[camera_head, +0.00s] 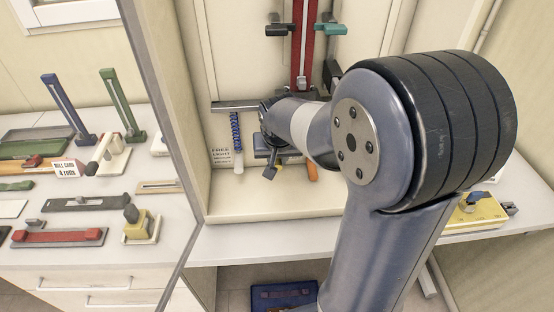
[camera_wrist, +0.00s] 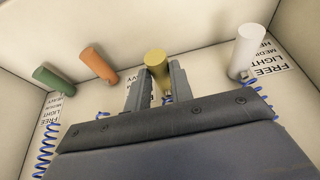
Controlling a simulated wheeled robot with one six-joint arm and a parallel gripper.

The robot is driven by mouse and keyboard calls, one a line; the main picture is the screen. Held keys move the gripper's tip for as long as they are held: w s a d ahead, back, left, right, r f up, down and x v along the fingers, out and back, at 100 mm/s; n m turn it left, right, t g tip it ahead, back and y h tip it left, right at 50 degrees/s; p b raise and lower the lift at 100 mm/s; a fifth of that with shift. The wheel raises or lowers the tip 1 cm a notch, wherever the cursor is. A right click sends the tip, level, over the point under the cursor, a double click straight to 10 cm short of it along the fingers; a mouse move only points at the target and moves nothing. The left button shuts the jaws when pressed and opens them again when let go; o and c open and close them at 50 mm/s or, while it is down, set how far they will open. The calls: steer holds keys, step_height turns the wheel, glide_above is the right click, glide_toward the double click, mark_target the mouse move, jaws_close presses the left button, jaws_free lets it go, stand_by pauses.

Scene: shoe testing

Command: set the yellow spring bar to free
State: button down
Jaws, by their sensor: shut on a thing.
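The yellow spring bar (camera_wrist: 155,60) is an upright-looking cylinder in the middle of the wrist view. My gripper (camera_wrist: 158,74) has one finger on each side of it and is shut on it. A strip of its label shows behind the fingers, but the words beside the bar are mostly hidden, so its setting cannot be read.
A white bar (camera_wrist: 246,52) stands to the right beside a label (camera_wrist: 268,68) reading FREE, LIGHT, MEDIUM. An orange bar (camera_wrist: 98,64) and a green bar (camera_wrist: 54,80) stand to the left. Blue springs (camera_wrist: 45,150) hang near them. Cabinet walls enclose the bars.

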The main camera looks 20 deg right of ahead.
mark_target(278, 166)
steer(key=shift+w+r, duration=0.1)
steer(key=shift+r, duration=0.15)
steer(key=c, duration=1.7)
jaws_free()
steer(key=o, duration=0.5)
steer(key=shift+c, duration=0.2)
steer(key=d+v, duration=0.1)
steer(key=v, duration=0.9)
steer(key=shift+s+a+r+b, duration=0.3)
steer(key=shift+a+r+b, duration=0.05)
steer(key=shift+a+b, duration=0.15)
steer(key=shift+f, duration=0.15)
steer(key=x, duration=0.9)
steer(key=s+x, duration=0.1)
steer(key=x, duration=0.3)
steer(key=shift+w+a+f+b, duration=0.15)
steer(key=shift+f+b, duration=0.15)
steer(key=shift+f, duration=0.8)
